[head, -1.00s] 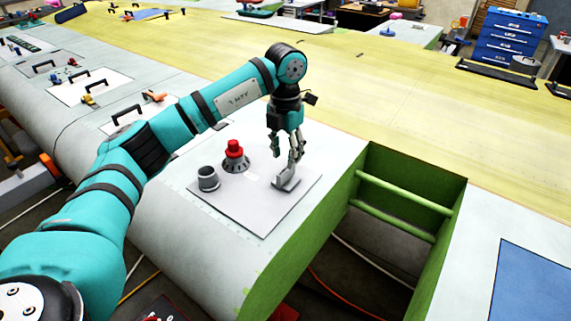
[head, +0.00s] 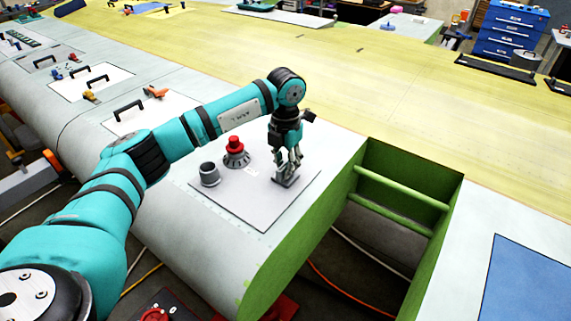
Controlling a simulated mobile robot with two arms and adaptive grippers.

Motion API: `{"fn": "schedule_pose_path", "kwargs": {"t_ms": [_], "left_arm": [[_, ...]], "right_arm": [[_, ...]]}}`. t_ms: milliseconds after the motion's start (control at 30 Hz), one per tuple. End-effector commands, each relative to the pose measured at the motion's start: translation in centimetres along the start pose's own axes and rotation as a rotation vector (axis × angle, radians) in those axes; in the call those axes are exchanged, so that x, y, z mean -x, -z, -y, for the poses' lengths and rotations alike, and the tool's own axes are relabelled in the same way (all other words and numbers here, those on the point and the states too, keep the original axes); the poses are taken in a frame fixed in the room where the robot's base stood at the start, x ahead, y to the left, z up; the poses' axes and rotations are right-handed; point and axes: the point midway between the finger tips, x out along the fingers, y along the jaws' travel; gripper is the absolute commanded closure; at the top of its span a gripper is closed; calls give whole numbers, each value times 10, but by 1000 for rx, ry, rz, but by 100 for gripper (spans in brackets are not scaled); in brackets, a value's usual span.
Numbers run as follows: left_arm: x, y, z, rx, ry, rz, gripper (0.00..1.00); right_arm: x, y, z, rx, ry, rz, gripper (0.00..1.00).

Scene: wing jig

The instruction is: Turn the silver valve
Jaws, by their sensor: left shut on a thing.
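The silver valve (head: 285,182) stands on a light grey square panel (head: 257,208) on the wing surface, near the panel's right corner. My left gripper (head: 288,172) points down over it with its fingers closed on the valve's upper part. The fingers hide most of the valve, so its exact angle cannot be told. My right gripper is not in view.
A red knob on a dark round base (head: 235,147) and a grey cylinder (head: 209,174) stand on the same panel, left of the valve. A green-walled opening with crossbars (head: 400,187) lies to the right. Black handles (head: 130,110) rise from panels further left.

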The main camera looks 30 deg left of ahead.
Motion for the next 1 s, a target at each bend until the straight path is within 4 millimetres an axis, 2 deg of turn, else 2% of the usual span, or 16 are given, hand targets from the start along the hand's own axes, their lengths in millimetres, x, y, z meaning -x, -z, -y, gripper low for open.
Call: {"fn": "schedule_pose_path", "kwargs": {"t_ms": [467, 667, 1000], "left_arm": [[-2, 0, 0, -58, 0, 2, 100], [-3, -1, -1, -183, -1, 4, 100], [-3, -1, 0, -498, -1, 4, 100]], "right_arm": [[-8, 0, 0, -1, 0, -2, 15], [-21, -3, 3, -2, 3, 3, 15], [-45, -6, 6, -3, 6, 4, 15]]}}
